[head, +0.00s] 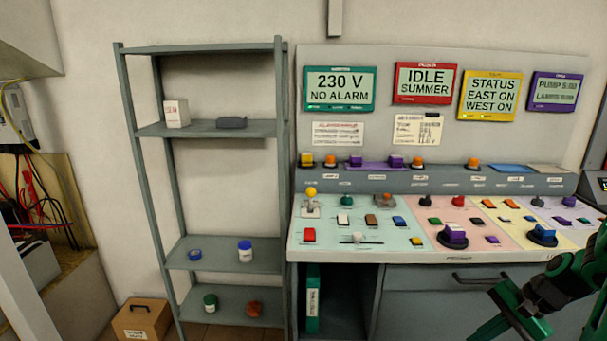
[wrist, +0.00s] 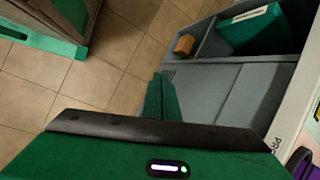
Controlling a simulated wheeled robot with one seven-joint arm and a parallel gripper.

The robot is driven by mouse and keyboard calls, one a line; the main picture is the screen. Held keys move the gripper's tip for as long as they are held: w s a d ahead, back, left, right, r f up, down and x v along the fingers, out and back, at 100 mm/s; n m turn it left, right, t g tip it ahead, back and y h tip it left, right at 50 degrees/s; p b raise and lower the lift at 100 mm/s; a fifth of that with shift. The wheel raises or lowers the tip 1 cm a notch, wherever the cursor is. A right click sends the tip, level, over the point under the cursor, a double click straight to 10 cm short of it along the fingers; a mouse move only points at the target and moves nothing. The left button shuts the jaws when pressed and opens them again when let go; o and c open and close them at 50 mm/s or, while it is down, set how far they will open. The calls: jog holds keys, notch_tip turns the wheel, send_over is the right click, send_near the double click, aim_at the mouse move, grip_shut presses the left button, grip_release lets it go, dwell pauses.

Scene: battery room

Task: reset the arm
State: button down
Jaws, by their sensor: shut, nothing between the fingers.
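My green gripper (wrist: 162,98) shows in the wrist view with its fingers together and nothing between them. They point over the tiled floor beside the grey front of the control desk. The green arm (head: 548,292) shows at the lower right of the head view, in front of the desk's drawer front. It is bent and partly cut off by the frame edge. From the head view I cannot make out the fingertips clearly.
The control desk (head: 420,258) carries several buttons and switches close to my arm. Its open compartment holds a green binder (head: 312,300), also in the wrist view (wrist: 255,28). A grey shelf (head: 232,255) stands left; a cardboard box (head: 142,320) is on the floor.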

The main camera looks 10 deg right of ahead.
jog(key=s+a+r+n+g+h, duration=0.1)
jog(key=s+a+r+n+h, duration=0.1)
jog(key=s+a+r+n, duration=0.2)
jog(key=s+a+r+n+g+h, duration=0.2)
jog(key=s+a+r+n, duration=0.1)
jog(key=s+r, duration=0.8)
jog(key=shift+a+r+n, duration=0.35)
jog(key=shift+r+n, duration=0.55)
jog(key=shift+r, duration=0.05)
jog(key=shift+w, duration=0.1)
jog(key=shift+w+f+h, duration=0.25)
jog(key=shift+w+h, duration=0.05)
jog(key=shift+w, duration=0.2)
